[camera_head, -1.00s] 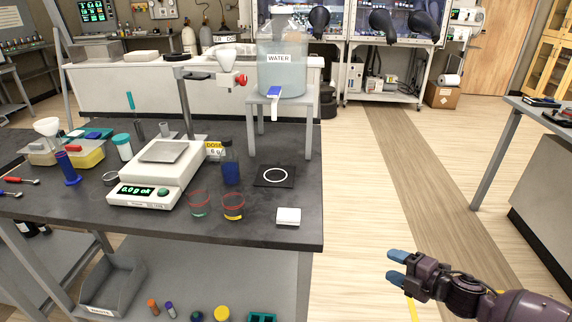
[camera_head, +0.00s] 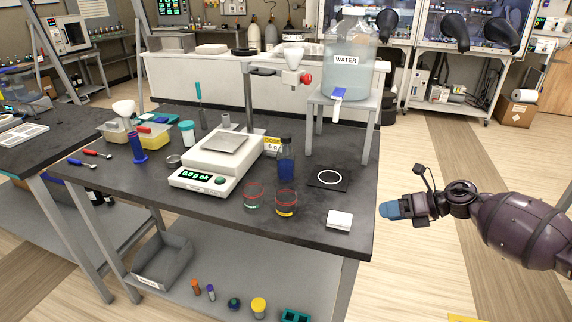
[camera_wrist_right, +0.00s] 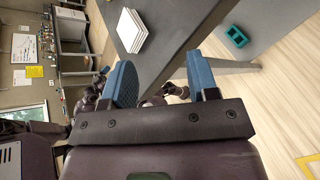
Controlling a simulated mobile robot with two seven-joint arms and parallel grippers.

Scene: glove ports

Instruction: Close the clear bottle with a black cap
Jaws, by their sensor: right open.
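The clear bottle (camera_head: 286,167) stands upright on the dark table, right of the balance. It holds blue contents, and a black cap shows at its top (camera_head: 286,141); I cannot tell how firmly it sits. My right gripper (camera_head: 390,210) is off the table's right edge, well to the right of the bottle, pointing left. In the right wrist view its two blue fingers (camera_wrist_right: 162,84) are apart with nothing between them. The bottle cannot be made out in that view.
The white balance (camera_head: 218,163) stands left of the bottle. Two glass beakers (camera_head: 253,197) are in front of it. The water tank's stand (camera_head: 343,100) is behind.

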